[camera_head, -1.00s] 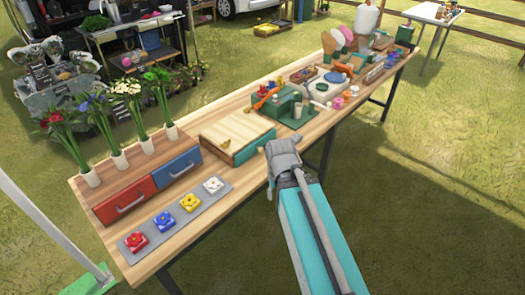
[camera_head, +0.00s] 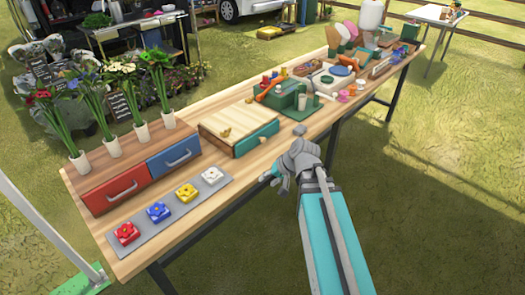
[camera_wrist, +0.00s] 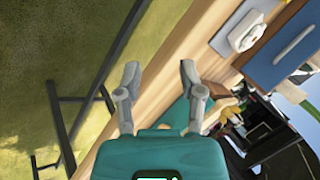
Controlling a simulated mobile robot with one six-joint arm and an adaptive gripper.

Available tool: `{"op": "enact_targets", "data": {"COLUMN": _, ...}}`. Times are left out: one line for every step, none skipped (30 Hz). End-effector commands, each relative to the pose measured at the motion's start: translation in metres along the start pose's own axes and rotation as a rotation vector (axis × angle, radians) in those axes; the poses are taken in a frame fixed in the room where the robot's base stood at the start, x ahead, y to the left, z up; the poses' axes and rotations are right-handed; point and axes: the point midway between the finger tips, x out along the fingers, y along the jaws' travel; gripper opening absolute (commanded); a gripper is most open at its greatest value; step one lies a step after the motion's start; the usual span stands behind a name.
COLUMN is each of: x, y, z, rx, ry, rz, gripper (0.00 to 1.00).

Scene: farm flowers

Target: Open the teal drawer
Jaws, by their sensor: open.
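The teal drawer (camera_head: 257,139) is the front of a low wooden box (camera_head: 238,119) at mid-table, and it looks shut. In the wrist view, a teal surface (camera_wrist: 179,113) shows behind the right finger and is probably this drawer front; most of it is hidden. My gripper (camera_head: 275,180) is at the table's front edge, below and slightly right of the drawer, apart from it. In the wrist view, its two fingers (camera_wrist: 160,75) are spread with nothing between them. I cannot make out the drawer's handle.
A grey strip (camera_head: 172,204) with several flower tiles lies in front. Grass in front is open.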

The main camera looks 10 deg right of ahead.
Motion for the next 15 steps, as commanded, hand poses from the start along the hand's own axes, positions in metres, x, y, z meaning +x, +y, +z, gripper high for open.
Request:
{"op": "enact_targets", "data": {"x": 0.014, "y": 0.008, "z": -0.007, "rx": 0.025, "ry": 0.030, "rz": -0.052, "gripper": 0.51}}
{"op": "enact_targets", "data": {"x": 0.017, "y": 0.009, "z": -0.011, "rx": 0.039, "ry": 0.048, "rz": -0.084, "gripper": 0.51}}
{"op": "enact_targets", "data": {"x": 0.019, "y": 0.009, "z": -0.017, "rx": 0.059, "ry": 0.072, "rz": -0.128, "gripper": 0.51}}
{"op": "enact_targets", "data": {"x": 0.021, "y": 0.010, "z": -0.021, "rx": 0.074, "ry": 0.090, "rz": -0.160, "gripper": 0.51}}
{"op": "enact_targets", "data": {"x": 0.023, "y": 0.011, "z": -0.026, "rx": 0.089, "ry": 0.108, "rz": -0.191, "gripper": 0.51}}
{"op": "enact_targets", "data": {"x": 0.025, "y": 0.013, "z": -0.032, "rx": 0.109, "ry": 0.133, "rz": -0.233, "gripper": 0.51}}
{"op": "enact_targets", "data": {"x": 0.026, "y": 0.014, "z": -0.036, "rx": 0.125, "ry": 0.152, "rz": -0.265, "gripper": 0.51}}
{"op": "enact_targets", "data": {"x": 0.027, "y": 0.016, "z": -0.041, "rx": 0.141, "ry": 0.171, "rz": -0.296, "gripper": 0.51}}
{"op": "enact_targets", "data": {"x": 0.028, "y": 0.018, "z": -0.047, "rx": 0.163, "ry": 0.196, "rz": -0.337, "gripper": 0.51}}
{"op": "enact_targets", "data": {"x": 0.028, "y": 0.020, "z": -0.052, "rx": 0.179, "ry": 0.216, "rz": -0.368, "gripper": 0.51}}
{"op": "enact_targets", "data": {"x": 0.028, "y": 0.022, "z": -0.057, "rx": 0.196, "ry": 0.234, "rz": -0.399, "gripper": 0.51}}
{"op": "enact_targets", "data": {"x": 0.027, "y": 0.025, "z": -0.063, "rx": 0.220, "ry": 0.261, "rz": -0.441, "gripper": 0.51}}
{"op": "enact_targets", "data": {"x": 0.027, "y": 0.028, "z": -0.068, "rx": 0.237, "ry": 0.279, "rz": -0.471, "gripper": 0.51}}
{"op": "enact_targets", "data": {"x": 0.026, "y": 0.031, "z": -0.073, "rx": 0.254, "ry": 0.299, "rz": -0.501, "gripper": 0.51}}
{"op": "enact_targets", "data": {"x": 0.025, "y": 0.035, "z": -0.079, "rx": 0.278, "ry": 0.324, "rz": -0.541, "gripper": 0.51}}
